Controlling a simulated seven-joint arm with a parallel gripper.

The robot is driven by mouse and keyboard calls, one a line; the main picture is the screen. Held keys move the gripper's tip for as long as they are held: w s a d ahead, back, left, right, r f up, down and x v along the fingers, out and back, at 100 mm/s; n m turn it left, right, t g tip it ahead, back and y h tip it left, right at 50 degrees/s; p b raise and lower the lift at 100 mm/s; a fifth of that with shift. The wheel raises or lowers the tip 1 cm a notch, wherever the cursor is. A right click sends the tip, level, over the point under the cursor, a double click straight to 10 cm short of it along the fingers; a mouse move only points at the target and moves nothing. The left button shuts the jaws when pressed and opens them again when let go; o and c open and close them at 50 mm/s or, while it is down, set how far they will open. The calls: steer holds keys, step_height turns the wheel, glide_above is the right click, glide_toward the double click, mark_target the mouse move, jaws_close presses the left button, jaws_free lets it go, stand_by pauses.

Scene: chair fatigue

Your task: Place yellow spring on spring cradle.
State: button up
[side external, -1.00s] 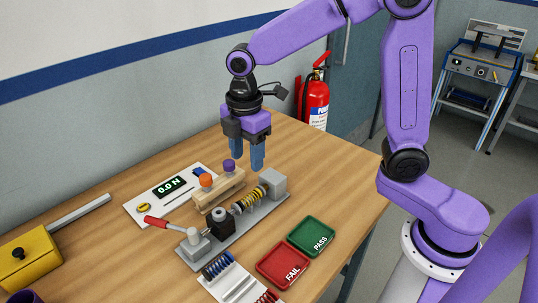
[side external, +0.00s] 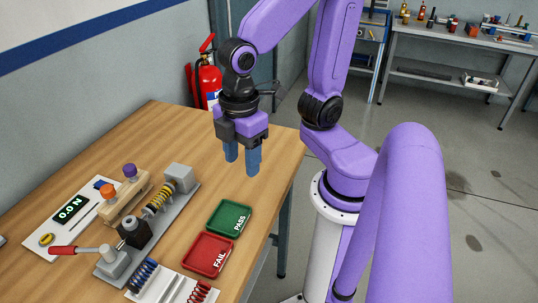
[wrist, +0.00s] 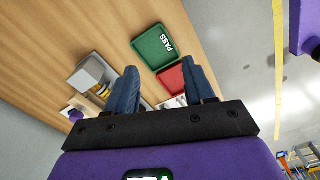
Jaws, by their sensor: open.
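The yellow spring (side external: 160,197) lies along the grey test fixture (side external: 150,232), between its black block and its grey end block; it also shows in the wrist view (wrist: 103,91), partly hidden by a finger. The spring cradle (side external: 160,287) is a white tray at the bottom edge, partly cut off, with a blue spring (side external: 142,275) at left, a red spring (side external: 201,292) at right and a bare middle. My gripper (side external: 242,162) is open and empty, pointing down above the table, right of the fixture's end block and apart from the spring.
A green PASS tray (side external: 229,218) and red FAIL tray (side external: 208,255) lie right of the fixture. A wooden holder (side external: 124,203) with orange and purple knobs stands behind it. A red-handled lever (side external: 62,250) sticks out at left.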

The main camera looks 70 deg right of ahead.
steer(key=shift+m, duration=0.5)
steer(key=s+d, duration=0.1)
steer(key=s, duration=0.2)
steer(key=s+d, duration=0.1)
steer(key=shift+s+d+f, duration=0.35)
steer(key=shift+s+f, duration=0.05)
steer(key=shift+c, duration=0.3)
stand_by(0.3)
